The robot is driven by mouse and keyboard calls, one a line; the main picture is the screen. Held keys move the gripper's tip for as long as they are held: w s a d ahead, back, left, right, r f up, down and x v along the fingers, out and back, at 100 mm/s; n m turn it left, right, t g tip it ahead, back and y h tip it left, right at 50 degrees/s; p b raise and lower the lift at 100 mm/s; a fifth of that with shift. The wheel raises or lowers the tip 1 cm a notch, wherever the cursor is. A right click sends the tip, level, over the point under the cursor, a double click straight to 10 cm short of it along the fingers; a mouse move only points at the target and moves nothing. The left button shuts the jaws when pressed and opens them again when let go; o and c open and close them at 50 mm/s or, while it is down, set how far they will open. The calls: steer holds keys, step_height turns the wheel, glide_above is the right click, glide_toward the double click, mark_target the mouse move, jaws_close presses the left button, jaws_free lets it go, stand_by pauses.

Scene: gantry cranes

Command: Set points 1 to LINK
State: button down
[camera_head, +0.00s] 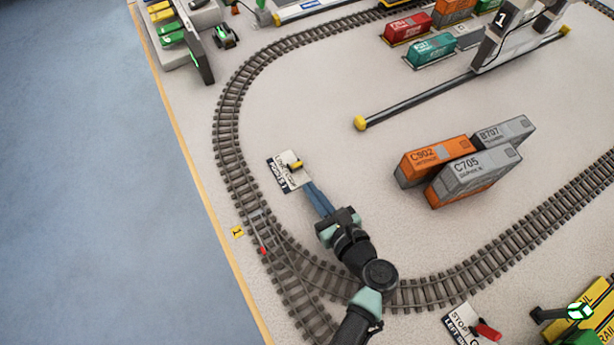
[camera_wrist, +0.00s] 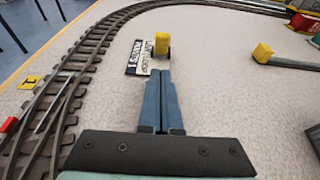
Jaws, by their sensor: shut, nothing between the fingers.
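The points 1 label plate (camera_head: 280,176) lies on the board inside the track loop. Its lettering includes POINTS 1, and it also shows in the wrist view (camera_wrist: 133,66). A lever with a yellow handle (camera_head: 295,165) stands at the plate's far right edge; the yellow handle also shows in the wrist view (camera_wrist: 162,40). I cannot tell which word the lever leans to. My gripper (camera_head: 307,184) has its blue fingers together and empty, just on the near side of the lever; they also show in the wrist view (camera_wrist: 159,73). Contact with the lever is not clear.
The track junction (camera_head: 257,216) lies left, with a yellow 1 marker (camera_head: 237,232) and a red marker (camera_head: 263,250) beside it. Containers (camera_head: 474,173) stand right. A crane rail (camera_head: 425,95) with a yellow end is beyond. A STOP plate (camera_head: 458,320) lies near right.

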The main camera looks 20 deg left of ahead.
mark_target(296, 165)
steer(key=shift+w+a+r, duration=0.85)
steer(key=shift+a+r, duration=0.05)
steer(key=shift+a, duration=0.2)
steer(key=shift+r+p, duration=0.15)
steer(key=shift+p, duration=0.4)
steer(key=shift+r+p, duration=0.15)
steer(key=shift+p, duration=0.25)
steer(key=shift+h+p, duration=0.3)
